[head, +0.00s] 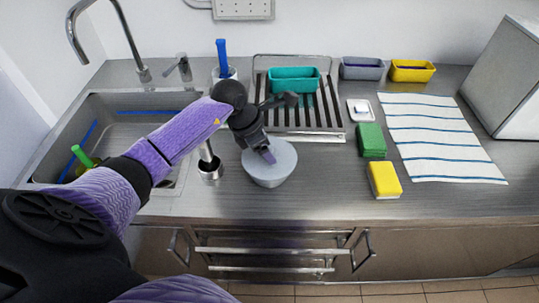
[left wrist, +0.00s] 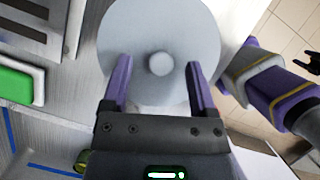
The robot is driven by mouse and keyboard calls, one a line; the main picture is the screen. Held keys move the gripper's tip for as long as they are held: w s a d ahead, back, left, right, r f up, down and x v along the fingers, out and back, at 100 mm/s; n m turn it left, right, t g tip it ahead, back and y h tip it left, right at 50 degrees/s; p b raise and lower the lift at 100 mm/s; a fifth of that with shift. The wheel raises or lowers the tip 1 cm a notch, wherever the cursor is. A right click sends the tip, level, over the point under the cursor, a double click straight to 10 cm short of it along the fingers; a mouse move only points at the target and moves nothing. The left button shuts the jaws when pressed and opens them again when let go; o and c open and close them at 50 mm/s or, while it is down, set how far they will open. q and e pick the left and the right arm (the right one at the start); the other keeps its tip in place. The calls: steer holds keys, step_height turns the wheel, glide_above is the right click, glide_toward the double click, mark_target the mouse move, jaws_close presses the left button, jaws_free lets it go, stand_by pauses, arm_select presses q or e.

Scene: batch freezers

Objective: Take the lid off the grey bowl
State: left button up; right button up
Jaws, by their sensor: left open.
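The grey bowl (head: 270,179) stands on the steel counter, left of the sponges. Its pale grey round lid (head: 285,155) is on top of it. In the left wrist view the lid (left wrist: 160,25) fills the upper middle, with a round knob (left wrist: 160,64) at its centre. My left gripper (head: 268,157) points down over the lid. Its fingers (left wrist: 158,67) are open, one on each side of the knob in the wrist view, with visible gaps. I cannot tell how far above the lid the fingertips are.
Behind are a drying rack (head: 330,121) and a teal tub (head: 293,87).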

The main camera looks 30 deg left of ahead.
arm_select(q)
steer(key=shift+w+d+f, duration=0.15)
steer(key=shift+f, duration=0.35)
jaws_close()
